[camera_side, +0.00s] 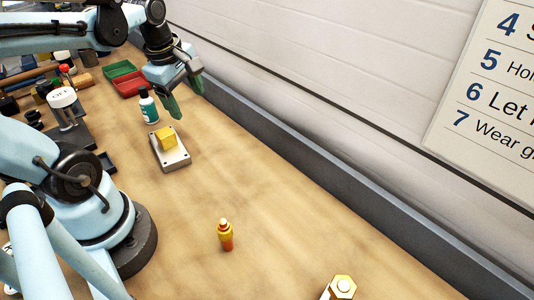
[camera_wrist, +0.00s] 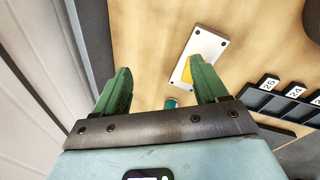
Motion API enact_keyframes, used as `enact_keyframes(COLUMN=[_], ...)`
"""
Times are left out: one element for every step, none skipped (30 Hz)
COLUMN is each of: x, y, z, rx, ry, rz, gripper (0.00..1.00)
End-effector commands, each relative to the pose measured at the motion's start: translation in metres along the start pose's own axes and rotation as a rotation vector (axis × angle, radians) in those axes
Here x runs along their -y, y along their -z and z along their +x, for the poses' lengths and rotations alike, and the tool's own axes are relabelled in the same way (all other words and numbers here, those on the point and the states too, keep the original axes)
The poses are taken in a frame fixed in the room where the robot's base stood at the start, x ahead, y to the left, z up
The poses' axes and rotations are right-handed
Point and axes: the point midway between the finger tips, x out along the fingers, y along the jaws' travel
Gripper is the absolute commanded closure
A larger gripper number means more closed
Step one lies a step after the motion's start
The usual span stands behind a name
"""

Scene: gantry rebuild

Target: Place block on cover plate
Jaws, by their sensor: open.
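The yellow block (camera_side: 167,138) rests on the cover plate (camera_side: 173,160), a light grey rectangular plate with dark holes at its corners. In the wrist view the cover plate (camera_wrist: 207,46) shows beyond the fingers, and the block (camera_wrist: 187,71) is partly hidden by the right finger. My gripper (camera_side: 183,96) is open and empty, above and behind the plate in the side view, apart from the block. In the wrist view its two green fingers (camera_wrist: 160,88) stand wide apart with nothing between them touching.
A teal bottle (camera_side: 148,106) stands just behind the plate. Green and red trays (camera_side: 128,84) lie farther back. A black numbered rack (camera_wrist: 285,98) is right of the plate in the wrist view. An orange-yellow bottle (camera_side: 225,236) stands in front, with clear table around it.

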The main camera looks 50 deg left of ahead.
Motion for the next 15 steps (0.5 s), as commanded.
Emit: enact_keyframes(x=[0.000,-0.001,-0.002,-0.003,-0.003,-0.003,-0.003,-0.003,-0.002,-0.002,-0.002,-0.001,0.000,0.001,0.002], y=[-0.012,-0.018,-0.027,-0.033,-0.040,-0.048,-0.054,-0.061,-0.069,-0.076,-0.082,-0.089,-0.094,-0.099,-0.105], z=[0.001,0.002,0.002,0.002,0.003,0.003,0.003,0.003,0.003,0.003,0.003,0.003,0.002,0.002,0.002], rx=[0.006,0.008,0.008,0.007,0.004,-0.001,-0.007,-0.013,-0.024,-0.034,-0.045,-0.061,-0.073,-0.086,-0.102], ry=[-0.032,-0.053,-0.081,-0.102,-0.125,-0.154,-0.176,-0.199,-0.230,-0.252,-0.275,-0.304,-0.324,-0.343,-0.366], rz=[0.157,0.253,0.384,0.481,0.577,0.706,0.801,0.897,1.024,1.116,1.204,1.316,1.395,1.467,1.555], gripper=[0.28,0.28,0.28,0.28,0.28,0.28,0.28,0.28,0.28,0.28,0.28,0.28,0.28,0.28,0.28])
